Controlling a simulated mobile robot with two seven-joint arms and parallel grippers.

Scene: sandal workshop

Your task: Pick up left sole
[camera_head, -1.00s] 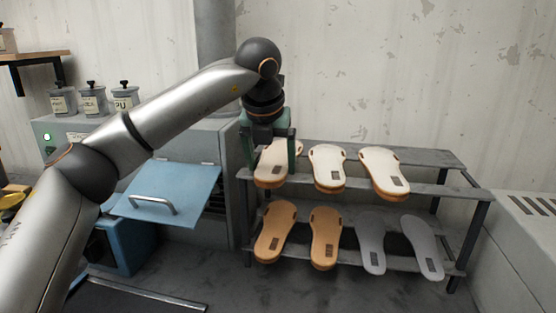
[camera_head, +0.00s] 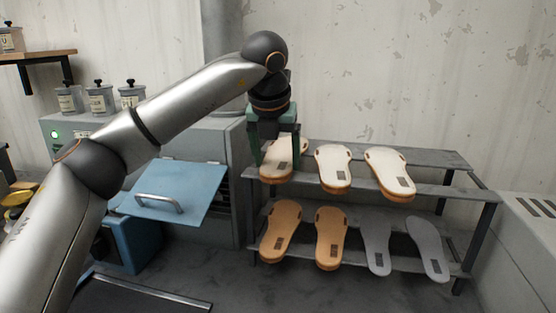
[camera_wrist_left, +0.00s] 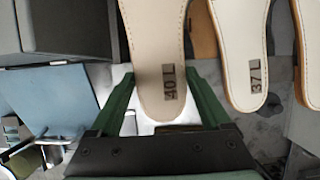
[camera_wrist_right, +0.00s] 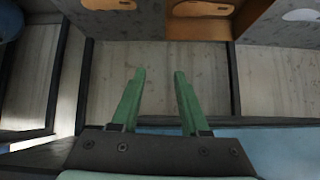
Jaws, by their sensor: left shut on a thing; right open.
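My left gripper (camera_head: 277,158) is shut on a cream sole (camera_head: 283,150) with a tan underside, at the left end of the rack's upper shelf. In the left wrist view its green fingers (camera_wrist_left: 160,80) stand on either side of the sole (camera_wrist_left: 155,50), near the end with a dark label. The label ends in L; its number is hard to read. The fingers partly hide the sole in the head view. I cannot tell whether it touches the shelf. My right gripper (camera_wrist_right: 156,75) is open and empty in the right wrist view and outside the head view.
Two more cream soles, one in the middle (camera_head: 333,167) and one at right (camera_head: 389,172), share the upper shelf of the rack (camera_head: 440,180). Tan soles (camera_head: 281,230) and grey soles (camera_head: 428,248) lie below. A blue hinged door (camera_head: 190,190) stands open at left.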

